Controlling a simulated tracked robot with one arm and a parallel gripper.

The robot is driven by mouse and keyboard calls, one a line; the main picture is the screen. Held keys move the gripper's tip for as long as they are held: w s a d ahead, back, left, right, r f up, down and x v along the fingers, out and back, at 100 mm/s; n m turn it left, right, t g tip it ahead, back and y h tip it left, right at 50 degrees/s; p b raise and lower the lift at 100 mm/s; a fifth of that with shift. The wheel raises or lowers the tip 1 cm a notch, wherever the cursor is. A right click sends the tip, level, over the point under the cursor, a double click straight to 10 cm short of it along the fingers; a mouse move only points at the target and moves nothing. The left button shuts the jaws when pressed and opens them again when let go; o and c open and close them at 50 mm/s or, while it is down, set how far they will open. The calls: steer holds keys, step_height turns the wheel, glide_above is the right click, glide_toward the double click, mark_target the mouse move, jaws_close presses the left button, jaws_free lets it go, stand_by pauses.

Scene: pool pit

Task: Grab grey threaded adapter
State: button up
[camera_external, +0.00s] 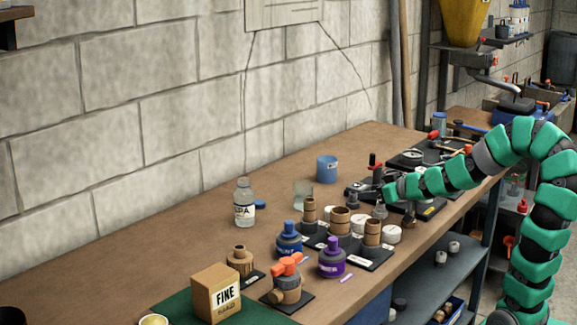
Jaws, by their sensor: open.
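My gripper (362,191) is a small dark shape at the end of my green-segmented arm. It hangs low over the right half of the wooden bench, pointing left, and is open. A small grey fitting (380,211), which looks like the grey threaded adapter, stands on the bench just below and to the right of my gripper. My gripper and arm lie close in front of this area, so I cannot tell whether they touch it. The fitting's threads are too small to make out.
Brown threaded fittings (340,220) and white caps (391,234) crowd the dark tray nearby. A blue cup (327,169), a clear glass (303,194) and an IPA bottle (244,203) stand behind. Blue (289,240) and purple (332,258) bottles stand in front.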

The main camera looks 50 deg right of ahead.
mark_target(353, 200)
steer(key=b+x, duration=0.1)
steer(key=x, duration=0.4)
steer(key=shift+f, duration=0.1)
steer(key=c, duration=1.1)
